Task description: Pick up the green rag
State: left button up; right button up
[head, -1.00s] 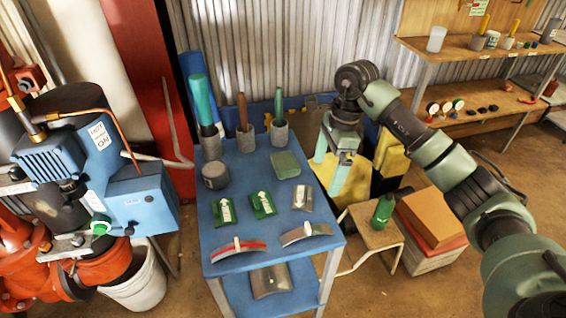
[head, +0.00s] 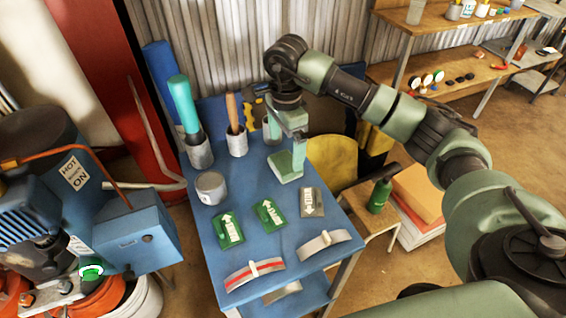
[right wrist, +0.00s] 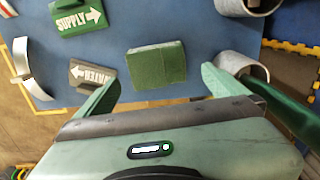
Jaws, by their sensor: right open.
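The green rag (head: 284,168) is a folded, flat square lying on the blue table (head: 262,187), toward its right side. It also shows in the right wrist view (right wrist: 157,66), just beyond and between the fingers. My right gripper (head: 297,152) is open, pointing down over the rag and hiding part of it in the head view. In the right wrist view the gripper (right wrist: 158,88) has its two green fingers spread with nothing between the tips. I cannot tell whether a finger touches the rag. My left gripper is not in view.
Metal cups with upright handles (head: 198,150) stand behind the rag; a round tin (head: 210,187) is to its left. Green label plates (head: 228,230), a grey label plate (head: 312,202) and curved bands (head: 325,245) lie in front. A stool with a green bottle (head: 379,195) stands at right.

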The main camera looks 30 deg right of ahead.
jog(key=f, duration=0.4)
jog(key=shift+s+a+p, duration=0.15)
jog(key=shift+s+p, duration=0.1)
jog(key=shift+p, duration=0.15)
jog(key=shift+f, duration=0.5)
jog(key=c, duration=1.3)
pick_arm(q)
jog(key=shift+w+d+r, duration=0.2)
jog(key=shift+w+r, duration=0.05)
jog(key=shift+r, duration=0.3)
pick_arm(e)
jog(key=shift+w+r, duration=0.1)
jog(key=shift+r, duration=0.4)
notch_tip(320, 180, up, 13)
jog(key=b, duration=0.1)
pick_arm(q)
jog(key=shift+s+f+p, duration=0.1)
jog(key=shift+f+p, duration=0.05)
jog(key=shift+p, duration=0.25)
pick_arm(e)
notch_tip(320, 180, up, 6)
send_over(285, 162)
